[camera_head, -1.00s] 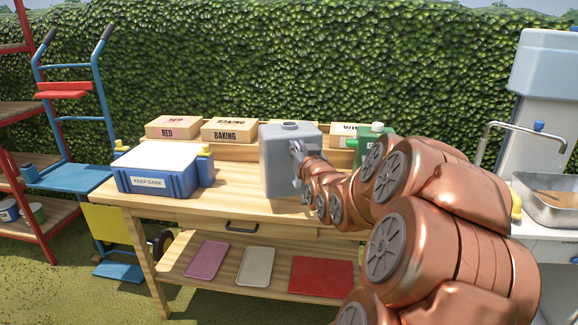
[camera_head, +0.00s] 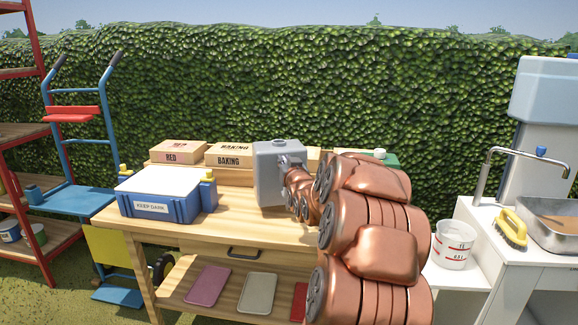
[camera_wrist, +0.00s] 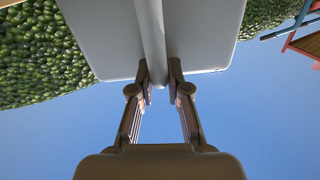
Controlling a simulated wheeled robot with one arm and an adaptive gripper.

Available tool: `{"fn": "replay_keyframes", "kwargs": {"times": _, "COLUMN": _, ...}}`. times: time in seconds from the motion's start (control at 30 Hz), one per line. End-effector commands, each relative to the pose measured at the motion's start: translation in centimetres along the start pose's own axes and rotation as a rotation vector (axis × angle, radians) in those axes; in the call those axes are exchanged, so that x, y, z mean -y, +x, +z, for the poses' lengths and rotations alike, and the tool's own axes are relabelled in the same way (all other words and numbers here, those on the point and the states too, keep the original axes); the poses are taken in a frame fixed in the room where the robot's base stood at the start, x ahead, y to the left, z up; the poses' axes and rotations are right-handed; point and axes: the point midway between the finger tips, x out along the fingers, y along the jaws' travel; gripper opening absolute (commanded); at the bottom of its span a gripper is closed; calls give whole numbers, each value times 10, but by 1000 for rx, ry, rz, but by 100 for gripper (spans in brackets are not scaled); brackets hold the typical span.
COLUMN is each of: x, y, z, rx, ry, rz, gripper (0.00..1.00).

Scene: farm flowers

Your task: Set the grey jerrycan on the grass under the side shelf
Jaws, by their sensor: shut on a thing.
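The grey jerrycan (camera_head: 270,172) is a boxy can held upright at the wooden bench, in the middle of the head view. My gripper (camera_head: 294,165) is shut on it from the right side. In the wrist view the jerrycan (camera_wrist: 95,35) fills the top, and the two fingers of my gripper (camera_wrist: 159,80) close on its central vertical grey bar. I cannot tell whether its base touches the bench top. My arm hides the right part of the bench. A red shelving unit (camera_head: 28,195) stands at the far left; I cannot tell if it is the side shelf.
The wooden bench (camera_head: 125,219) carries a blue KEEP DARK box (camera_head: 172,207), seed boxes (camera_head: 232,152) and a green can (camera_head: 393,160). A blue hand truck (camera_head: 104,115) stands left of it. A measuring bucket (camera_head: 452,244) and sink (camera_head: 560,226) are at right. Open grass (camera_head: 50,300) shows lower left.

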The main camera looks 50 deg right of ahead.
Motion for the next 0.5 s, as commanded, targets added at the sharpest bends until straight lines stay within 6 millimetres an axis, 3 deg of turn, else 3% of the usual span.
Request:
{"fn": "replay_keyframes", "kwargs": {"times": 0.43, "x": 2, "y": 20, "z": 1, "rx": -5, "ry": 1, "rz": -1, "gripper": 0}}
{"fn": "replay_keyframes", "kwargs": {"times": 0.5, "x": 1, "y": 18, "z": 12, "rx": 0, "ry": 1, "rz": 0, "gripper": 0}}
